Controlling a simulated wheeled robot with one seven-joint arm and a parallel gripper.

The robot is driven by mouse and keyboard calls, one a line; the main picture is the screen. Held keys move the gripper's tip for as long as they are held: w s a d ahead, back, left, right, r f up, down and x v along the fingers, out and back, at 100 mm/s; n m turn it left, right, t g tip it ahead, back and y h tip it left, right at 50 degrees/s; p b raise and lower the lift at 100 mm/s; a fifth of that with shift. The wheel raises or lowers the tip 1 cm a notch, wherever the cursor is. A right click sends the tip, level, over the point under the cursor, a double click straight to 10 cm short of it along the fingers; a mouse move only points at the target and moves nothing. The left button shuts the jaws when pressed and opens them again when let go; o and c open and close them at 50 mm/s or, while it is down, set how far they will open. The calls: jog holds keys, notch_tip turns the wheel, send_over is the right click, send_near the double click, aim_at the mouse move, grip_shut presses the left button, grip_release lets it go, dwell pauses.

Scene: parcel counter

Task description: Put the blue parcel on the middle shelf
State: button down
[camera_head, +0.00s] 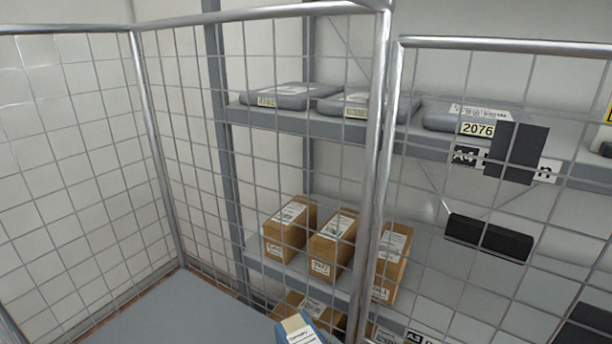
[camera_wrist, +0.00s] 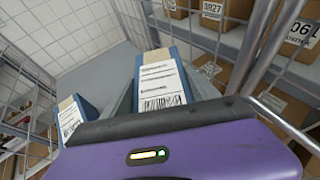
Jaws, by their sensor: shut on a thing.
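A blue parcel (camera_head: 306,334) with a tan end and white label shows at the bottom edge of the head view. In the wrist view, my purple gripper (camera_wrist: 160,84) appears shut on a blue parcel (camera_wrist: 160,82) in the middle; its fingertips are largely hidden. A second blue parcel (camera_wrist: 78,115) shows left of it in that view. I cannot tell which one the head view shows.
A wire mesh fence (camera_head: 375,150) with metal posts stands between me and the rack. Grey parcels (camera_head: 288,95) lie above. Clear shelf room shows between boxes and black item.

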jog(key=s+d+f+m+h, duration=0.2)
jog(key=s+d+f, duration=0.1)
jog(key=d, duration=0.3)
jog(key=s+d+f+m+t+h, duration=0.1)
jog(key=s+d+f+m+h, duration=0.1)
jog(key=s+d+f, duration=0.2)
jog(key=s+d+f+m+h, duration=0.1)
jog(key=s+d+f+h, duration=0.1)
jog(key=s+d+f, duration=0.2)
jog(key=d+f, duration=0.3)
jog(key=d, duration=0.2)
jog(key=shift+s+d+f+m+t, duration=0.25)
jog(key=shift+d+m+t, duration=0.05)
jog(key=shift+m+t, duration=0.1)
jog(key=shift+a, duration=0.1)
